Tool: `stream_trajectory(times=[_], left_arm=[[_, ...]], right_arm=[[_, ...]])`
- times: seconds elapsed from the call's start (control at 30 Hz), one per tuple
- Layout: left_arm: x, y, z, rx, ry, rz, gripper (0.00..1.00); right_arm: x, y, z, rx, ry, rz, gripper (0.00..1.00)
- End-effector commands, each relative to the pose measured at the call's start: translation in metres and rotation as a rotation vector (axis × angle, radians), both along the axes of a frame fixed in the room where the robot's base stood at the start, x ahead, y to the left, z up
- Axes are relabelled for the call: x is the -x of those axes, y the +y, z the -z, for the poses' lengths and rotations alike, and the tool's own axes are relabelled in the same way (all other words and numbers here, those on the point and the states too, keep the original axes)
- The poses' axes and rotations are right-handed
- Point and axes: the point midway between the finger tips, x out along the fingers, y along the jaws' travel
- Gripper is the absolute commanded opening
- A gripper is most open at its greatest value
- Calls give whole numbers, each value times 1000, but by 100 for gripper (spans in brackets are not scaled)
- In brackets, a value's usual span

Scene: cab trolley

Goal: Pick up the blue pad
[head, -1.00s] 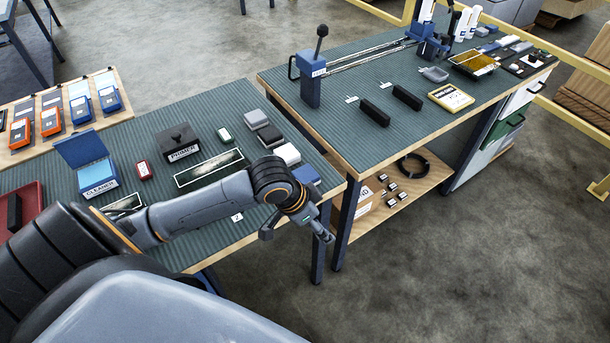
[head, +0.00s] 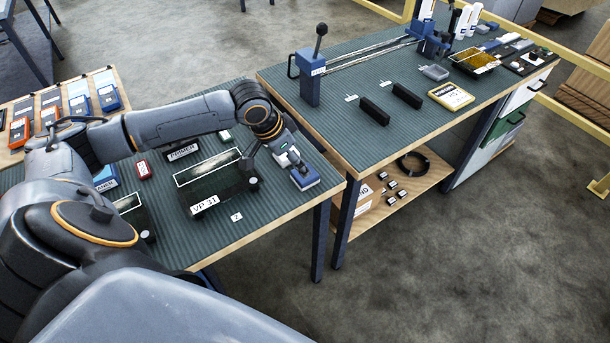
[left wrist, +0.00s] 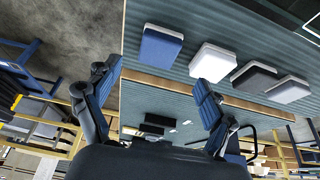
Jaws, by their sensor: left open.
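The blue pad (head: 306,180), blue on top with a pale underside, lies on the teal bench mat near its right front corner. In the left wrist view the blue pad (left wrist: 161,48) lies ahead of the fingers, at the end of a row of pads. My left gripper (head: 276,160) is over the bench beside the pad, and its fingers partly cover the pads there in the head view. In the left wrist view my left gripper (left wrist: 156,76) is open, with nothing between its fingers. My right gripper is in neither view.
A white pad (left wrist: 212,62), a black pad (left wrist: 254,77) and a grey pad (left wrist: 288,90) lie beside the blue one. A second bench (head: 335,118) stands to the right.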

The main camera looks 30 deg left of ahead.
Motion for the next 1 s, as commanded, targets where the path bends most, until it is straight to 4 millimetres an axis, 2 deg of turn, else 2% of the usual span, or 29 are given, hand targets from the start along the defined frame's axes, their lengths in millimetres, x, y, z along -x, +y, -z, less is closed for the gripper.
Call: stream_trajectory(times=[0.27, 0.53, 0.83, 0.87, 1.0], left_arm=[[-8, -5, 21, 0, 1, 0, 83], [-22, -12, 56, -1, 1, 1, 83], [-24, -13, 62, -3, 0, 2, 83], [-24, -13, 62, -3, 0, 2, 79], [-24, -13, 62, -3, 0, 2, 50]], right_arm=[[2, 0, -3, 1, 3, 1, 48], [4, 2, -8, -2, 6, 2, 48], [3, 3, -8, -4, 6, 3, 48], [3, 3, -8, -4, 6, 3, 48], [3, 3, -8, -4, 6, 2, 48]])
